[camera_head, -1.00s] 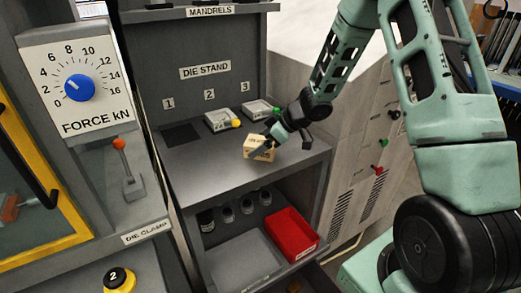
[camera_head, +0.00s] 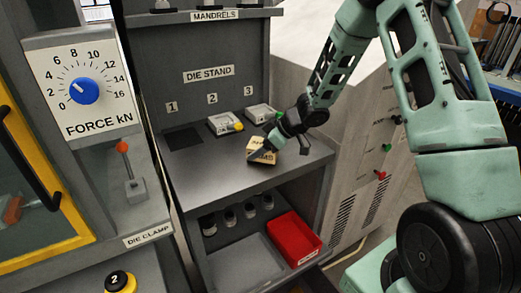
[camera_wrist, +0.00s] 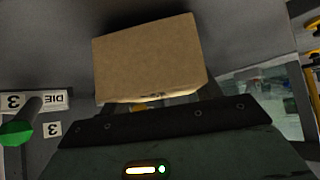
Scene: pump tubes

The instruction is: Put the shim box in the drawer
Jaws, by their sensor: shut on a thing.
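The shim box (camera_head: 262,151) is a small tan box with dark lettering, partly readable, on one side. My gripper (camera_head: 277,146) is shut on it, over the grey shelf of the die stand, near the shelf's right front. Whether the box touches the shelf or hangs just above it I cannot tell. In the wrist view the box (camera_wrist: 150,58) fills the upper middle, between the fingers of my gripper (camera_wrist: 155,108), which are largely hidden behind it. An open drawer cannot be made out clearly; only an edge shows at the bottom of the head view.
The die stand shelf (camera_head: 200,167) holds two pale dies (camera_head: 225,123) at slots 2 and 3; slot 1 is a dark empty square. Below are several dark bottles (camera_head: 230,217) and a red bin (camera_head: 292,240). A force panel (camera_head: 80,87) stands at left.

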